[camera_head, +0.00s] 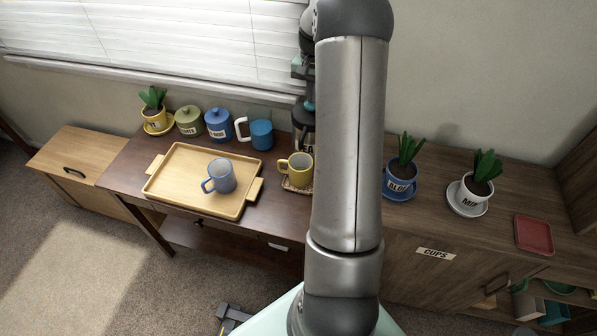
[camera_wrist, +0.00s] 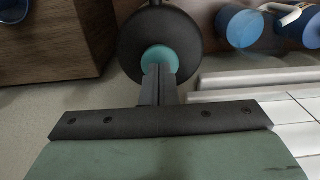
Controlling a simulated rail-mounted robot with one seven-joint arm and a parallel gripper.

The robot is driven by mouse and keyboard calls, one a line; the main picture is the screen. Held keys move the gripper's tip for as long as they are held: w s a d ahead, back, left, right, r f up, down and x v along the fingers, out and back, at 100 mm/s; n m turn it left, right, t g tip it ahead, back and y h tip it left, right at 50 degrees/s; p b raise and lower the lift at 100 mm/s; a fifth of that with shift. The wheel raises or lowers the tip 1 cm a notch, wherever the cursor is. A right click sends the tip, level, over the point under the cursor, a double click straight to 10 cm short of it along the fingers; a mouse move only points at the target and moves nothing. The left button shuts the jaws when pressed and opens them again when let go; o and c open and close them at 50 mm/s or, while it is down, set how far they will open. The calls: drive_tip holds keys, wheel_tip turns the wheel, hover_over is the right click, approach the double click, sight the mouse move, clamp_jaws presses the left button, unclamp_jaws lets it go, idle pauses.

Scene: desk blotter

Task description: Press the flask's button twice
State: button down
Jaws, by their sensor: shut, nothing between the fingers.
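The flask shows in the head view (camera_head: 302,118) at the back of the desk, partly hidden behind my arm. In the wrist view its round dark lid (camera_wrist: 138,42) has a teal button (camera_wrist: 159,57) in the middle. My gripper (camera_wrist: 158,70) is shut and empty, with its fingertips over the near edge of the button in that view. I cannot tell whether the tips touch the button or how far down it is.
A wooden tray (camera_head: 172,193) holds a blue-grey mug (camera_head: 224,177). A yellow mug (camera_head: 301,172) stands just in front of the flask. Left of the flask are a blue cup (camera_head: 262,135), canisters (camera_head: 218,124) and a potted plant (camera_head: 154,112). The window blinds (camera_head: 200,40) are behind.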

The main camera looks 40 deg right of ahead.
drive_tip(key=shift+f+b, duration=0.6)
drive_tip(key=shift+f, duration=0.5)
drive_tip(key=shift+r, duration=0.1)
drive_tip(key=shift+r+p, duration=1.05)
drive_tip(key=shift+r, duration=0.4)
wheel_tip(320, 180, up, 6)
drive_tip(key=p, duration=0.4)
drive_tip(key=shift+a, duration=0.1)
